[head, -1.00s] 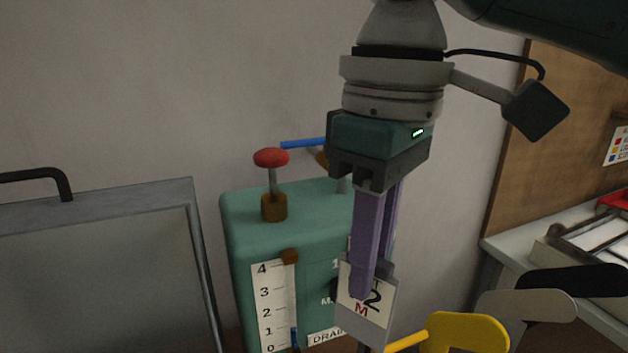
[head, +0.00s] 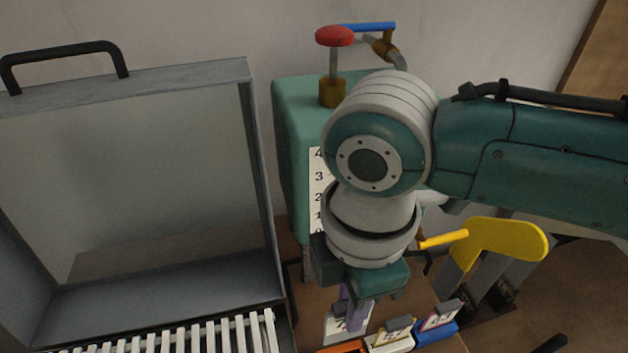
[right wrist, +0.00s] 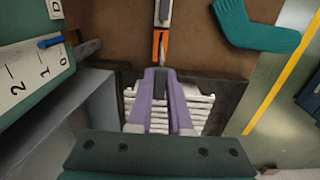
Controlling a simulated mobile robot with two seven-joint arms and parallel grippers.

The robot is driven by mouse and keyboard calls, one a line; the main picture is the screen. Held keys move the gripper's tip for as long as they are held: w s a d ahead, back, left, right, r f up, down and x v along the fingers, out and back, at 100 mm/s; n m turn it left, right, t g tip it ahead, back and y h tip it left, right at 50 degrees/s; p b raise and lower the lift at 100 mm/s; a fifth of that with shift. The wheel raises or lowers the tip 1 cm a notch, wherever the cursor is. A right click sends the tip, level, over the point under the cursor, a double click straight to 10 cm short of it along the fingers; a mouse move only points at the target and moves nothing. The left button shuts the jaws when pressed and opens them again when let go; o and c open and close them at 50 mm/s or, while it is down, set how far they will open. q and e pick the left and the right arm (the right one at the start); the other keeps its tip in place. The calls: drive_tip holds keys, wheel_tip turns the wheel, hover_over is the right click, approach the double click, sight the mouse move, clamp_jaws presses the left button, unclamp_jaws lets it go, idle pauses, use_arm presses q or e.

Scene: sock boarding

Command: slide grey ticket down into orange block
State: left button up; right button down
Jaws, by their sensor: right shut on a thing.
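My right gripper (head: 352,318) points down with its purple fingers shut on the grey ticket (head: 333,327), which has a white label. In the head view the orange block (head: 340,349) shows only as a strip at the bottom edge, just below the ticket. In the right wrist view the purple fingers (right wrist: 161,75) point at the orange block (right wrist: 155,44), and the ticket shows edge-on as a thin grey strip (right wrist: 162,51) over it. I cannot tell whether the ticket's lower end is inside the slot. My left gripper is not in view.
A white block (head: 391,343) and a blue block (head: 436,332), each with a ticket, stand to the right. An open grey metal box (head: 258,180) is at left. A teal sock (right wrist: 255,28) shows.

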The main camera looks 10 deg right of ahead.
sight(345, 339)
drive_tip(key=shift+r+p, duration=0.15)
drive_tip(key=shift+p, duration=0.15)
wheel_tip(345, 339, down, 6)
drive_tip(key=b, duration=0.4)
idle(0.5)
idle(0.5)
idle(0.3)
idle(0.5)
drive_tip(key=shift+p, duration=0.4)
drive_tip(key=shift+f+b, duration=0.45)
drive_tip(key=shift+f, duration=0.1)
